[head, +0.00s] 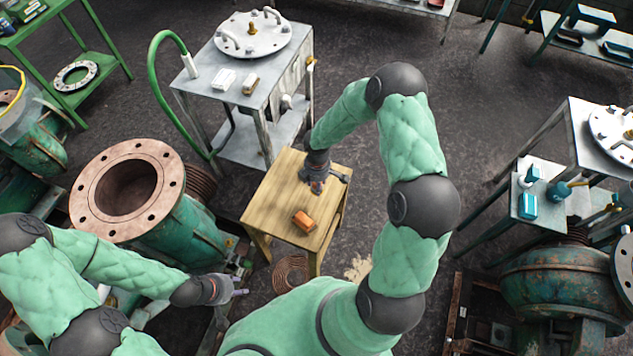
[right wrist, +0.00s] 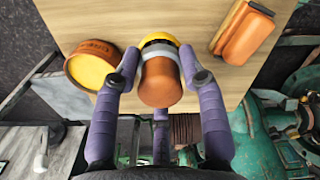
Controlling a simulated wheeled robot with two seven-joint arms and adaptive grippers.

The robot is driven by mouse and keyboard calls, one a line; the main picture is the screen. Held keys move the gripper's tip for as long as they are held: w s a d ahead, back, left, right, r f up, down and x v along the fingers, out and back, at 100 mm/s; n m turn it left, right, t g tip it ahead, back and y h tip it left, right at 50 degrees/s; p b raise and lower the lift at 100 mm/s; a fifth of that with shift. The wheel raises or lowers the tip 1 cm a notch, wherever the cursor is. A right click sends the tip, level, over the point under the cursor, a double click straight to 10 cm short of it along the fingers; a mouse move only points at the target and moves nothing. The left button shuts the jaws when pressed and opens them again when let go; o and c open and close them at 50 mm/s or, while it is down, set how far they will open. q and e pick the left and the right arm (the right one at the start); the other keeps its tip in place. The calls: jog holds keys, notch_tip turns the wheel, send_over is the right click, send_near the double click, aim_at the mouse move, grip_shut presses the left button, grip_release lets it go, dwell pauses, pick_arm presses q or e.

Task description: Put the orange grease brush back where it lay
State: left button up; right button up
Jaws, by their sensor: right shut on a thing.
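My right gripper (head: 317,184) is low over the wooden table (head: 272,208). In the right wrist view, its purple fingers (right wrist: 160,72) are shut on an upright orange-brown thing (right wrist: 160,84) with a grey collar and a yellow and black lower end. It looks like the orange grease brush, seen from the handle end. Whether its lower end touches the tabletop cannot be told.
A round tin with yellow contents (right wrist: 92,65) stands close left of the held thing in the wrist view. Rusty flanged pipe (head: 160,170) stands left; a grey metal cart (head: 270,85) stands behind.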

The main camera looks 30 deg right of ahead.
jog(key=shift+f+b, duration=2.15)
jog(key=shift+f, duration=0.45)
jog(key=shift+f+b, duration=0.4)
jog(key=shift+f, duration=0.1)
jog(key=o, duration=1.3)
jog(key=shift+r, duration=0.15)
jog(key=shift+r+p, duration=1.3)
jog(key=shift+r, duration=0.15)
jog(key=shift+f, duration=0.1)
